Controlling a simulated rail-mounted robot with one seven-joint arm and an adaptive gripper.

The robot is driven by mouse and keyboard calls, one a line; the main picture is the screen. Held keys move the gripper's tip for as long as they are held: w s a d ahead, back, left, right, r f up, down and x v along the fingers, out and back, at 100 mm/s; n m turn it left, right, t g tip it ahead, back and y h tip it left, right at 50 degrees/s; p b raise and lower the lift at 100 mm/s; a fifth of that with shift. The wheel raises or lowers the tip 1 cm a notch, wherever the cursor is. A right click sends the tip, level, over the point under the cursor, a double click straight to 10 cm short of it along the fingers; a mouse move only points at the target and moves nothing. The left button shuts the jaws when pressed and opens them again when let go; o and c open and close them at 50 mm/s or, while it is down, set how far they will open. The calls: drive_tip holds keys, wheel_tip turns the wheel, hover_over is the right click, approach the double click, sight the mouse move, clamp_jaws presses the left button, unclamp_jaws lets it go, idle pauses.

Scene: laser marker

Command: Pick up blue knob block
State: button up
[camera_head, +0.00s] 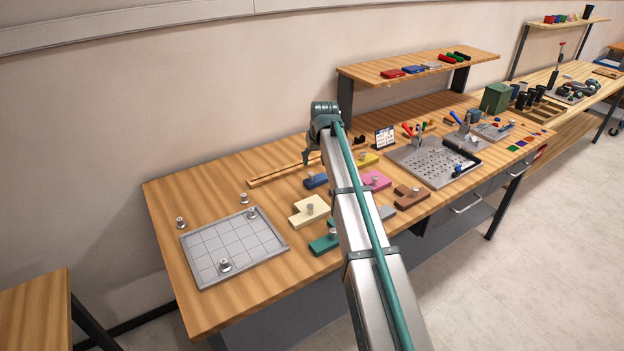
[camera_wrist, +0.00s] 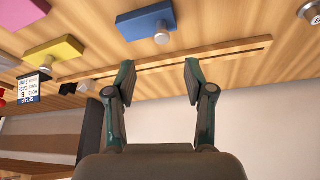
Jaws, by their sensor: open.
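The blue knob block (camera_head: 316,180) lies on the wooden table, near the middle, just in front of a long wooden strip. In the wrist view the blue block (camera_wrist: 146,20) is at the top, with its pale round knob (camera_wrist: 161,33) showing. My gripper (camera_head: 308,160) is above the strip, close to the blue block in the head view. In the wrist view my gripper (camera_wrist: 157,70) has its fingers spread apart with nothing between them. The block appears beyond the fingertips, apart from them.
Yellow (camera_head: 366,160), pink (camera_head: 376,181), cream (camera_head: 309,211), teal (camera_head: 322,245) and brown (camera_head: 411,197) knob blocks lie nearby. A grey grid tray (camera_head: 232,248) with metal knobs stands at the left. The wooden strip (camera_head: 272,176) runs behind the blocks. A small sign (camera_head: 384,138) stands further right.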

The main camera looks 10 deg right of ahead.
sight(311, 173)
drive_tip(key=p+x, duration=0.1)
drive_tip(key=x, duration=0.3)
drive_tip(key=shift+f, duration=0.3)
drive_tip(key=shift+p+x, duration=1.2)
drive_tip(key=shift+x, duration=1.35)
drive_tip(key=shift+a, duration=0.1)
clamp_jaws()
